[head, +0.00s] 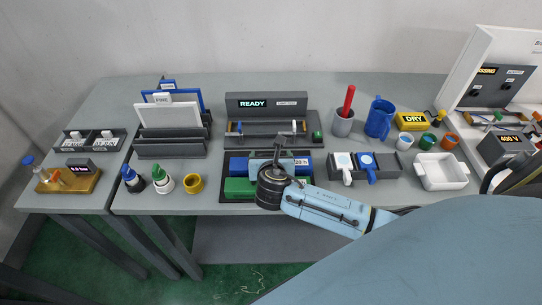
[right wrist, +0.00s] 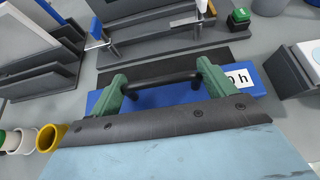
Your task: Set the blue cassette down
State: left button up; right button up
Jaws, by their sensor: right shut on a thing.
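The blue cassette (head: 303,166) lies crosswise at the front middle of the table, with a white label ending in "0 h" on its right part. My right gripper (head: 277,168) is over its middle, hiding part of it. In the right wrist view, my gripper (right wrist: 163,84) is shut on the black handle of the blue cassette (right wrist: 180,98), one green finger at each end. A green cassette (head: 238,187) is just in front of it on a dark tray (head: 226,169). I cannot tell whether the blue cassette touches the tray. My left gripper is not in view.
Behind stands a grey machine (head: 266,104) reading "READY", with a rail and a green button (head: 317,136). A grey block with white and blue cups (head: 367,163) is close on the right.

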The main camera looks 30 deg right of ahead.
jog(key=shift+f, duration=0.5)
jog(key=o, duration=1.2)
jog(key=shift+s+f, duration=0.1)
jog(key=shift+c, duration=0.2)
jog(key=r+v, duration=0.1)
jog(key=v, duration=1.1)
jog(key=shift+p, duration=0.45)
jog(key=shift+r, duration=0.1)
